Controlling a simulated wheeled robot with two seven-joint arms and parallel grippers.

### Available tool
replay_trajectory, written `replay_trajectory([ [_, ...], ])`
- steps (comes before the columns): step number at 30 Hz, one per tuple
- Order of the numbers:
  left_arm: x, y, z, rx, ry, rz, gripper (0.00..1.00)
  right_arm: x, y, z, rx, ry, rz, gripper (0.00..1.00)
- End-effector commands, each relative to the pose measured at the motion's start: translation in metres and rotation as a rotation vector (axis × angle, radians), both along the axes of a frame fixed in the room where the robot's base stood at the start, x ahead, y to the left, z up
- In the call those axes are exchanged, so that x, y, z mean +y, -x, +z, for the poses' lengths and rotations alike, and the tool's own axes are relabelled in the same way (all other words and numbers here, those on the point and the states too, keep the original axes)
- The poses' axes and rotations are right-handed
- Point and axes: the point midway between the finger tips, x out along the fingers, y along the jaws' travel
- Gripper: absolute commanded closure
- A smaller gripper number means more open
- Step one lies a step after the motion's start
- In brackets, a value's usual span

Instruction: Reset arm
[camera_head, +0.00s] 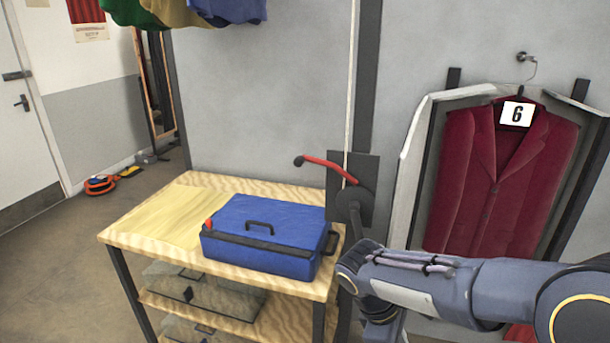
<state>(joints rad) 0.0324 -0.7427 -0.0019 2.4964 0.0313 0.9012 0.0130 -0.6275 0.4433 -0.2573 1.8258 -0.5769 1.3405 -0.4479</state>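My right arm (450,285) comes in from the right edge and reaches left across the lower right of the view. Its far end is beside the right end of the wooden table and bends down toward the bottom edge. No fingers of my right gripper show. My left arm and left gripper are not in view.
A blue case (265,225) sits shut on the wooden table (150,232), whose left part is bare. A red lever (328,168) juts from a dark wall plate (367,175) behind my arm. A red jacket (493,180) tagged 6 hangs at right. Floor is open at left.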

Motion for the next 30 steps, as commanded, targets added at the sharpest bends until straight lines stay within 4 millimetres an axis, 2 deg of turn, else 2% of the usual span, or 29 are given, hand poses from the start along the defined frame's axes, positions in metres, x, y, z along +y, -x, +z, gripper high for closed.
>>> replay_trajectory([
  [1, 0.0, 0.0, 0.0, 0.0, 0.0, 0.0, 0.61, -0.013, 0.016, 0.006, -0.032, -0.1, -0.1, 0.83],
  [6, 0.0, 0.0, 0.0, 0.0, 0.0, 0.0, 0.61, -0.034, 0.065, 0.02, -0.147, -0.38, -0.417, 0.83],
  [12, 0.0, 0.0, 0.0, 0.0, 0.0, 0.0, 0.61, -0.04, 0.116, 0.035, -0.318, -0.657, -0.787, 0.83],
  [15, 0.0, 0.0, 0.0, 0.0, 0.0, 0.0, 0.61, -0.038, 0.136, 0.039, -0.406, -0.763, -0.95, 0.83],
  [21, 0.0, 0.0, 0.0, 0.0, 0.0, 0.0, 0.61, -0.033, 0.155, 0.04, -0.527, -0.885, -1.154, 0.83],
  [30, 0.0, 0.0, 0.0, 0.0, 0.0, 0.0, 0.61, -0.032, 0.158, 0.04, -0.555, -0.914, -1.203, 0.83],
])
